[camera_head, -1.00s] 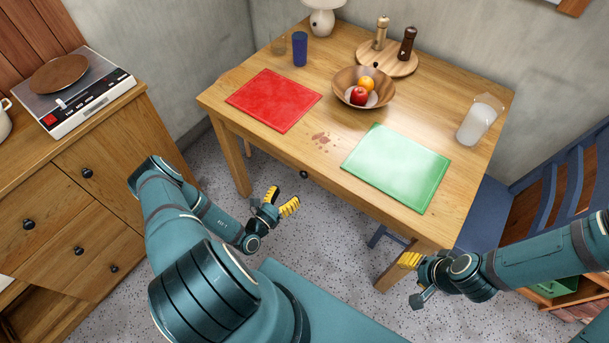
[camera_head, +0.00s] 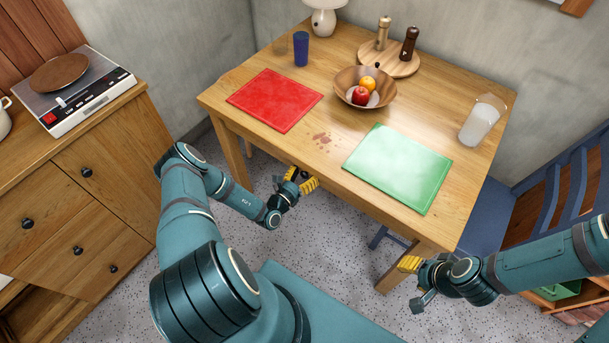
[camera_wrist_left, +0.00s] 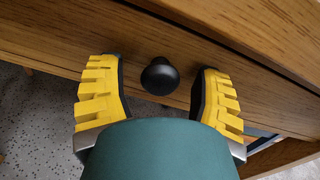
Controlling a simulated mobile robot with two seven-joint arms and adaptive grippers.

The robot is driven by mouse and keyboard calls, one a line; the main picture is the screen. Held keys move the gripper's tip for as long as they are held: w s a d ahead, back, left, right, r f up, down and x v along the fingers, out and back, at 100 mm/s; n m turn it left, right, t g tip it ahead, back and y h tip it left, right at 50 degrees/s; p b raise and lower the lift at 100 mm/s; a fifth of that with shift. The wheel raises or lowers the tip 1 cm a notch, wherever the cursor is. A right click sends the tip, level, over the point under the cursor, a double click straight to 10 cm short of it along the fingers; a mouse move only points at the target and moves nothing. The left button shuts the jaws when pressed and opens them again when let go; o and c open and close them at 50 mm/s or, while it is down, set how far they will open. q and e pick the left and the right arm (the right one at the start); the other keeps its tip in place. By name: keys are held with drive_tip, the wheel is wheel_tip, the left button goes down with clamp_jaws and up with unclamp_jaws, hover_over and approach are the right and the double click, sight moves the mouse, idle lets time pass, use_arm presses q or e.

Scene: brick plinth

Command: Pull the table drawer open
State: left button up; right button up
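The wooden table (camera_head: 322,178) stands ahead of me, with its drawer front facing me under the tabletop. The drawer front (camera_wrist_left: 215,62) shows close up in the left wrist view and looks shut. Its round black knob (camera_wrist_left: 159,76) sits between the two yellow fingers of my left gripper (camera_wrist_left: 158,95), with a gap on each side. In the head view my left gripper (camera_head: 302,181) is at the drawer front and covers most of the knob. My right gripper (camera_head: 410,277) is in front of the table's right leg, away from the drawer; its fingers are too small to judge.
On the tabletop are a red mat (camera_head: 274,100), a green mat (camera_head: 398,168), a fruit bowl (camera_head: 347,80), a blue cup (camera_head: 301,49) and a glass of milk (camera_head: 479,122). A wooden cabinet (camera_head: 110,190) stands at left and a blue chair (camera_head: 487,215) at right.

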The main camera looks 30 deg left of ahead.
use_arm(q)
clamp_jaws()
drive_tip(key=shift+s, duration=0.15)
drive_tip(key=s+a+p, duration=0.1)
drive_tip(key=s+p, duration=0.1)
drive_tip(key=s, duration=2.2)
drive_tip(key=shift+a+f+p, duration=0.2)
drive_tip(key=shift+a+p, duration=0.15)
drive_tip(key=shift+p, duration=0.05)
drive_tip(key=shift+o, duration=0.7)
unclamp_jaws()
